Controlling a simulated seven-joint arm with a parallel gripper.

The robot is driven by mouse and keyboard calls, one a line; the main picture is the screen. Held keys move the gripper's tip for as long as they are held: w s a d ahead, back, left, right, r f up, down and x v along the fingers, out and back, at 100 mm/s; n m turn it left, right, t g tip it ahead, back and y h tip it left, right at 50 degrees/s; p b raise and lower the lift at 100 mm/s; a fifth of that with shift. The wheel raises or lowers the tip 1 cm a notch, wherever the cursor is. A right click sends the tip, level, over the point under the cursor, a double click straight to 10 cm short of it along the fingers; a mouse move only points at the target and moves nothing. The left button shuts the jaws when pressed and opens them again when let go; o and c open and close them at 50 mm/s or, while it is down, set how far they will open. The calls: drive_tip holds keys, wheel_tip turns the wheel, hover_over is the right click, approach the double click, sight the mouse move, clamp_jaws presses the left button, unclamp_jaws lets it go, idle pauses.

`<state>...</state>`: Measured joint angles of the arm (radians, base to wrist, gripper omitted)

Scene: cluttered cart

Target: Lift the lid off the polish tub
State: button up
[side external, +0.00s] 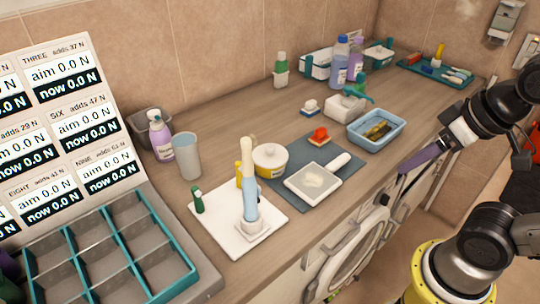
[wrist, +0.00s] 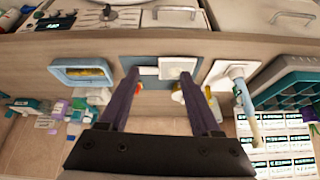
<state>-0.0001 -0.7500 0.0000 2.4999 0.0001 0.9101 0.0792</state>
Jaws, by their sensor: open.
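The polish tub appears to be the round yellow tub (side external: 270,168) with a white knobbed lid (side external: 270,153). It stands upright at the back left corner of a grey-blue mat (side external: 328,192), and the lid sits on it. My gripper (side external: 402,171) is off to the right, beyond the counter's front edge, apart from the tub. In the wrist view my gripper (wrist: 160,76) has its two dark purple fingers spread wide with nothing between them in its grasp. The tub is not clear there; the right finger seems to hide most of it.
A blue tray (side external: 375,131) lies right. A grey cup (side external: 188,157) stands behind left.

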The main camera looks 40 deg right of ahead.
drive_tip(key=w+r+m+g, duration=0.1)
drive_tip(key=w+r+m, duration=0.5)
drive_tip(key=r+m, duration=0.4)
drive_tip(key=m+g, duration=0.5)
drive_tip(key=m, duration=0.2)
hover_over(270, 145)
drive_tip(key=d, duration=0.1)
wheel_tip(270, 145, down, 14)
drive_tip(key=shift+s+d+r, duration=0.1)
drive_tip(key=shift+r, duration=0.05)
drive_tip(key=shift+a+f, duration=0.2)
drive_tip(key=shift+f, duration=0.8)
drive_tip(key=shift+a+f, duration=0.2)
drive_tip(key=shift+f, duration=0.75)
drive_tip(key=shift+a+f, duration=0.2)
drive_tip(key=shift+f, duration=0.8)
clamp_jaws()
